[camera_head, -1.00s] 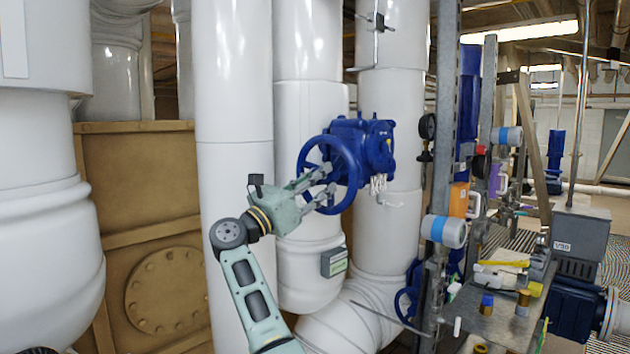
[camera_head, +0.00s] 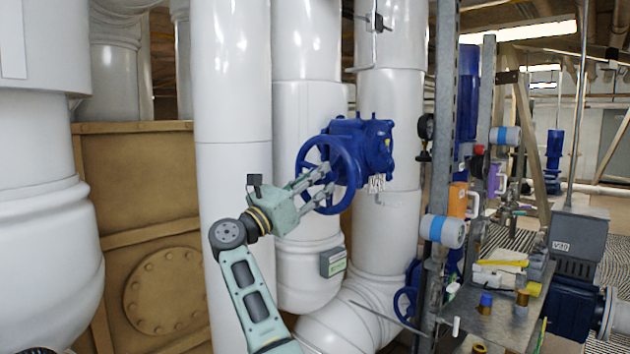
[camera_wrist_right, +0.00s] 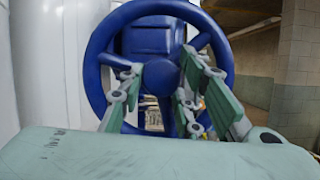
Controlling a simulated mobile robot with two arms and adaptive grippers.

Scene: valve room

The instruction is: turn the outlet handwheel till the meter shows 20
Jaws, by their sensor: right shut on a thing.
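A large blue handwheel (camera_head: 330,174) sits on a blue valve body (camera_head: 372,148) on a white vertical pipe. A small white tag (camera_head: 376,184) hangs by the valve. My right gripper (camera_head: 322,188) is at the wheel's near side, its fingers shut on the wheel. The right wrist view shows the handwheel (camera_wrist_right: 158,15) face on, with the fingers (camera_wrist_right: 162,85) on either side of its hub; the exact contact is hard to see. A grey box with a green face (camera_head: 333,262) is on the pipe below; I cannot read it. My left gripper is not in view.
A dark round gauge (camera_head: 426,126) is on the post right of the valve, its face unreadable. A smaller blue handwheel (camera_head: 405,303) is low by the post. A cluttered metal bench (camera_head: 490,325) stands at right. White pipes crowd the left.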

